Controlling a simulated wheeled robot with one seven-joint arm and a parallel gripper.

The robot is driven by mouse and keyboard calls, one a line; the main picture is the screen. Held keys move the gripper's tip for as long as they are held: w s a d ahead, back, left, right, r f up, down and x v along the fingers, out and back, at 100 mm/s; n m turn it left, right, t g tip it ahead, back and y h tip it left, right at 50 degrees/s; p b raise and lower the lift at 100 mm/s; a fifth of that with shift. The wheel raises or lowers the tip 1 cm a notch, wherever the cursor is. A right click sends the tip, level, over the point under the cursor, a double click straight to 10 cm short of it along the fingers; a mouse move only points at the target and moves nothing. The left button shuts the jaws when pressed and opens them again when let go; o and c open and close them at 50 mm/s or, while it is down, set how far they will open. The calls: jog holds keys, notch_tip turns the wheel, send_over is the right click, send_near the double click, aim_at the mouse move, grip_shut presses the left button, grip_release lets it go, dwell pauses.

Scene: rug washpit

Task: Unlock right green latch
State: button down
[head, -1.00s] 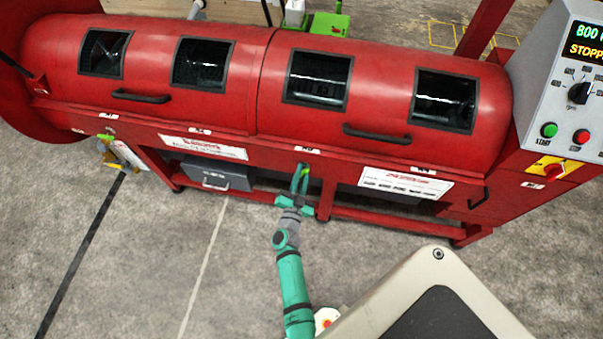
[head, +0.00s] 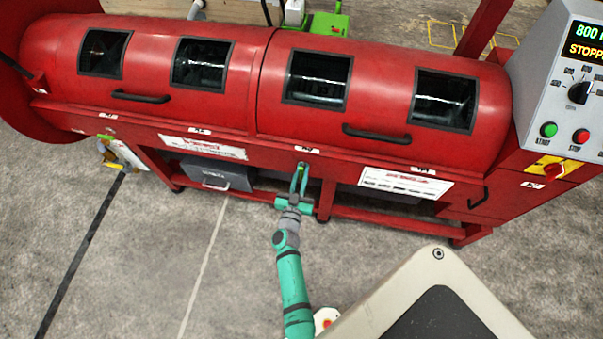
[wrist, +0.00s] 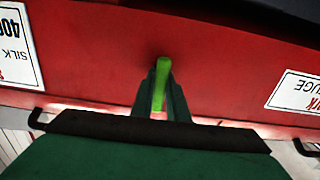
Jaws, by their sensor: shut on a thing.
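The right green latch (wrist: 162,82) is a slim bright green lever on the red front of the machine, seen in the wrist view. It stands between the two fingers of my gripper (wrist: 163,88), which is shut on it. In the head view my teal gripper (head: 301,172) reaches up to the machine's front panel, just below a small white label near the middle. There the latch is mostly hidden by the fingers, with only a bit of green showing. How far the latch is turned is hard to tell.
The long red machine (head: 262,120) has dark windows and black handles (head: 376,133). A control box (head: 572,85) with buttons is at the right. A grey drawer box (head: 218,176) sits underneath. A small green piece (head: 106,137) shows at the left end.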

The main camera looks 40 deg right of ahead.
jog(key=shift+s+f, duration=0.1)
jog(key=shift+s, duration=0.05)
jog(key=c, duration=1.7)
grip_release()
jog(key=shift+v, duration=5.4)
jog(key=shift+a, duration=0.1)
jog(key=s+a+r+n+t+y, duration=0.2)
jog(key=s+a+r+t+y, duration=0.15)
jog(key=a, duration=0.65)
jog(key=s+a+r+n+y, duration=0.2)
jog(key=s+a+r+y, duration=0.1)
jog(key=s+r, duration=0.3)
jog(key=s+a+r+n+y, duration=0.3)
jog(key=s+a+r+y, duration=0.1)
jog(key=s+a+r, duration=0.2)
jog(key=s+a+r+n+y, duration=0.2)
jog(key=s+a+r+y, duration=0.1)
jog(key=s+r, duration=0.3)
jog(key=shift+s+a+n, duration=0.25)
jog(key=shift+a+n, duration=0.15)
jog(key=shift+a, duration=0.5)
